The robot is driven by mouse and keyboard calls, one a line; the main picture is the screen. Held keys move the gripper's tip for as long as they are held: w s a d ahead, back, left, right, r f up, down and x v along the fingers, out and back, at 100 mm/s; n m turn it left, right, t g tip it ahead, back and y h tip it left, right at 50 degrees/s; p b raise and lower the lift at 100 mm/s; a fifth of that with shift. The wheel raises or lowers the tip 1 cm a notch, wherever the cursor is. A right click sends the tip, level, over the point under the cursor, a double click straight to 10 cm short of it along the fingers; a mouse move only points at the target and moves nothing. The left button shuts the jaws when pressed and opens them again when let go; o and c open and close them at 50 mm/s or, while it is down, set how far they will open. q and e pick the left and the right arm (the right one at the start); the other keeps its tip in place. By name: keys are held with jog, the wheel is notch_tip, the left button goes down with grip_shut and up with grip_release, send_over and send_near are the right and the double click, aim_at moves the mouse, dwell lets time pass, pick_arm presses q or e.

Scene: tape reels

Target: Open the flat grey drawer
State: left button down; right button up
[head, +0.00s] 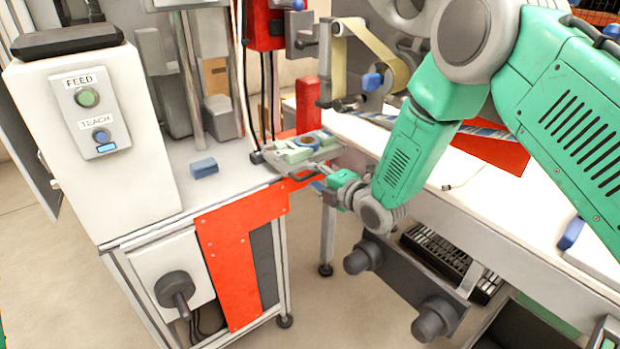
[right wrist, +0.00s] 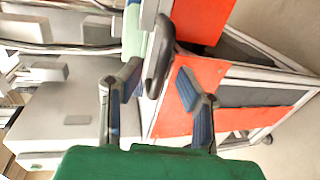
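The flat grey drawer (head: 326,154) is at the near corner of the machine table in the head view, with pale green pieces and a blue ring on top. Its dark curved handle (head: 300,177) is on the front; it also shows in the right wrist view (right wrist: 158,62). My right gripper (head: 322,184) is close in front of the handle. In the right wrist view its two blue-padded fingers (right wrist: 160,97) are spread apart. The handle's lower end shows between them, with visible gaps on both sides. Contact cannot be told. My left gripper is not in view.
A small blue block (head: 204,168) lies on the grey tabletop (head: 235,183). An orange panel (head: 230,265) covers the table's front. A long white worktop (head: 455,190) extends beneath my right arm.

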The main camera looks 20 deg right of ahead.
jog(key=shift+x, duration=0.85)
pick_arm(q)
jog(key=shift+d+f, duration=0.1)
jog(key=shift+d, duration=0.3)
pick_arm(e)
jog(key=shift+w+d+f, duration=0.15)
jog(key=shift+w+d, duration=0.1)
jog(key=shift+d, duration=0.2)
jog(key=shift+a, duration=0.25)
grip_shut()
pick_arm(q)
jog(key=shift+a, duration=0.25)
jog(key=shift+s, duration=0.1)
pick_arm(e)
jog(key=shift+s, duration=0.1)
